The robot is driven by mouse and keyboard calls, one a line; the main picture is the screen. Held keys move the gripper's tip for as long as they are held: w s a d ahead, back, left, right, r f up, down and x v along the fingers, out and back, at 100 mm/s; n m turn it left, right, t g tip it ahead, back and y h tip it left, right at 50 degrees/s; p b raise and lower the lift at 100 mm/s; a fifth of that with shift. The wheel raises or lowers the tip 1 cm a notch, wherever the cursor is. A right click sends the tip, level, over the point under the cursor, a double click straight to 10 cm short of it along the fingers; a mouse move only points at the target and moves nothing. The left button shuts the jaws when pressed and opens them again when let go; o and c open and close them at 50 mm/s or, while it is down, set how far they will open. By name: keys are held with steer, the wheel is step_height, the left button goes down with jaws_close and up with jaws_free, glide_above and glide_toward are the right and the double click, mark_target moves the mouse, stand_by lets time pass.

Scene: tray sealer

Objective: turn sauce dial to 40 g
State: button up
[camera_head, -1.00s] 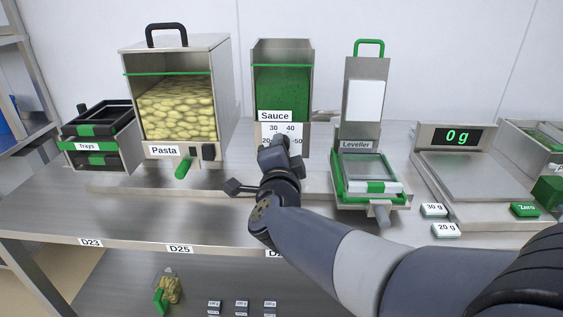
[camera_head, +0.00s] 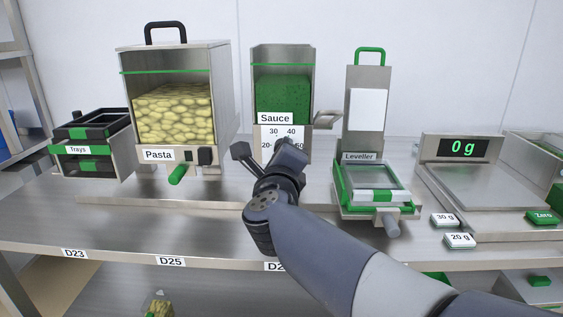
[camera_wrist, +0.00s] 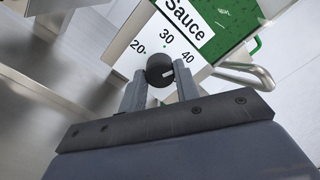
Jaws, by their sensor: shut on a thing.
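The sauce dispenser (camera_head: 283,85) stands at the back centre, with green contents and a "Sauce" label. My gripper (camera_wrist: 160,80) is shut on the dial. In the head view my gripper (camera_head: 290,146) hides the dial.
The pasta dispenser (camera_head: 222,95) stands to the left, with trays (camera_head: 92,130) beyond it. The leveller (camera_head: 368,120) stands close on the right, then the scale (camera_head: 478,185) reading 0 g. A metal spout or handle (camera_wrist: 250,74) sticks out beside the sauce dispenser.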

steer(key=shift+f+m+b, duration=0.15)
steer(key=shift+m+b, duration=0.15)
steer(key=shift+m, duration=0.6)
steer(key=o, duration=1)
steer(key=shift+s, duration=0.1)
steer(key=shift+s+a+p, duration=0.15)
steer(key=shift+s+p, duration=0.45)
steer(key=shift+s, duration=2.05)
steer(key=shift+s+a+p, duration=0.1)
steer(key=shift+s+p, duration=0.5)
steer(key=shift+s, duration=2.05)
